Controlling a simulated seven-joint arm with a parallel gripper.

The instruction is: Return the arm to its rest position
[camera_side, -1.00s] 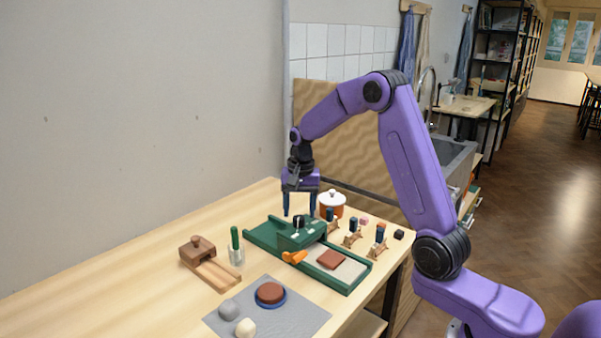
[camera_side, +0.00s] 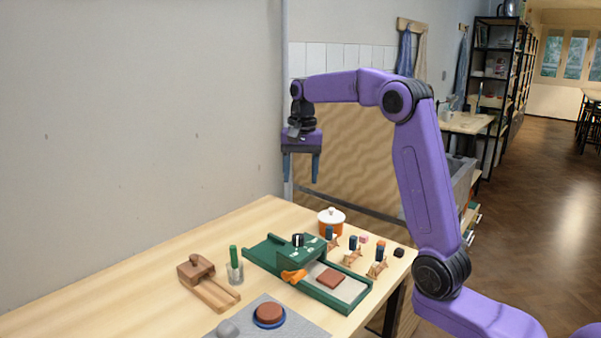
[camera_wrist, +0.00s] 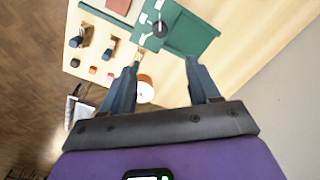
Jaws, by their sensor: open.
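My gripper (camera_side: 301,168) hangs well above the far end of the wooden table (camera_side: 130,290), its two blue fingers pointing down. The fingers are apart with nothing between them. In the wrist view my gripper (camera_wrist: 163,75) also shows open and empty. Below it the green tray device (camera_side: 262,248) lies on the table, with a black knob (camera_side: 298,240) on its raised part. An orange pot with a white lid (camera_side: 331,220) stands behind the device. In the wrist view the pot (camera_wrist: 146,92) is partly hidden by the left finger.
A reddish-brown slab (camera_side: 330,281) lies in the tray. Small wooden stands (camera_side: 377,269) with dark-blue pieces are to its right. A wooden block tool (camera_side: 205,280), a glass with a green stick (camera_side: 235,268) and a grey mat (camera_side: 290,329) are nearer. The air around my gripper is clear.

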